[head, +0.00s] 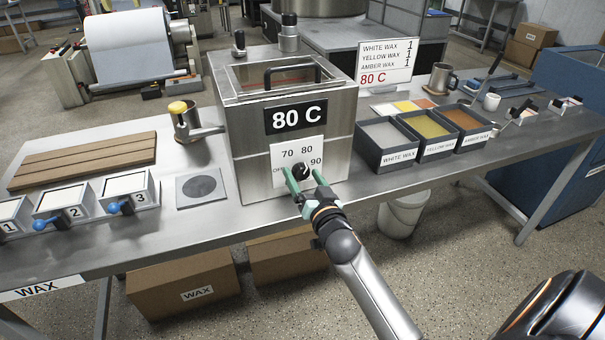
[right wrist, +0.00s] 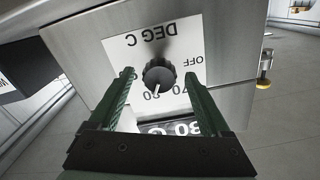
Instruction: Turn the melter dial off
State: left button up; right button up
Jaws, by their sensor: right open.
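The melter (head: 240,130) is a steel box with a lid handle and an "80 C" sign, standing on the bench. Its black dial (head: 301,170) sits on a white plate marked OFF, 70, 80 and 90. In the right wrist view the picture is upside down, and the white pointer line of the dial (right wrist: 159,76) points at about 80. My right gripper (head: 303,174) is open, with its green fingers on either side of the dial. In the wrist view the gripper (right wrist: 158,76) shows gaps between both fingers and the knob. My left gripper is not in view.
Wax bins (head: 385,158) stand right of the melter, with a sign (head: 386,60) behind them. A yellow-topped metal jug (head: 187,123), a dark round pad (head: 199,186) and numbered trays (head: 66,198) are on the left. Cardboard boxes (head: 182,284) lie under the bench.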

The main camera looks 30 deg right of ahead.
jog(key=shift+w+d, duration=0.15)
jog(key=shift+w, duration=0.35)
grip_shut()
dwell(0.4)
